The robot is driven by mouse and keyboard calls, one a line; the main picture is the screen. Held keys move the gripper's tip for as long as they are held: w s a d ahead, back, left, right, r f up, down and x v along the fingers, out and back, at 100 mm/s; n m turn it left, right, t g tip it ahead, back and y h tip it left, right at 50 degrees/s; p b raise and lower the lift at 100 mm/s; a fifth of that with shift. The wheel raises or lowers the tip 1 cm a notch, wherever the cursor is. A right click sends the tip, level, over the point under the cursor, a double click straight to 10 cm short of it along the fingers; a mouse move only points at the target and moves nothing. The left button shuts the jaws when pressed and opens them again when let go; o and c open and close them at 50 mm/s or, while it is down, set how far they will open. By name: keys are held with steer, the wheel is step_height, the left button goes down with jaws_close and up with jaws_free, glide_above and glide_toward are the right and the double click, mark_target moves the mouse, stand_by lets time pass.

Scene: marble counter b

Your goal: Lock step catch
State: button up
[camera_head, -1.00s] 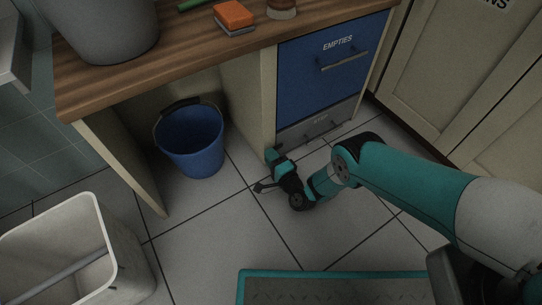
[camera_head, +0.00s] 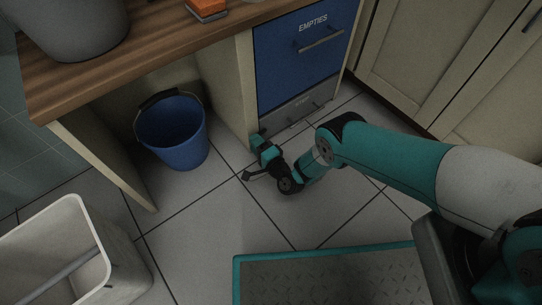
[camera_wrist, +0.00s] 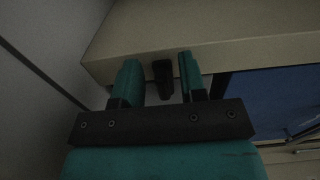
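A small black catch (camera_wrist: 162,78) shows in the wrist view at the edge of a cream panel (camera_wrist: 200,40). My gripper (camera_wrist: 158,72) has its two teal fingers apart, one on each side of the catch, with gaps visible. In the head view my gripper (camera_head: 257,143) is low, at the foot of the cream upright panel (camera_head: 222,95); the catch cannot be made out there. A grey step front (camera_head: 298,108), its lettering too small to read surely, sits under the blue EMPTIES drawer (camera_head: 300,55), right of my gripper.
A blue bucket (camera_head: 172,132) stands under the wooden counter (camera_head: 130,60), left of the panel. A pale bin (camera_head: 85,235) stands at the lower left. Cream cupboard doors (camera_head: 425,60) are at the right. Tiled floor (camera_head: 205,220) is open in front of the bucket.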

steer(key=shift+s+d+r+p, duration=0.3)
steer(key=shift+s+p, duration=0.1)
steer(key=shift+p, duration=0.15)
steer(key=p+v, duration=0.4)
steer(key=v, duration=0.4)
steer(key=p+v, duration=0.5)
steer(key=v, duration=0.3)
steer(key=shift+f, duration=0.25)
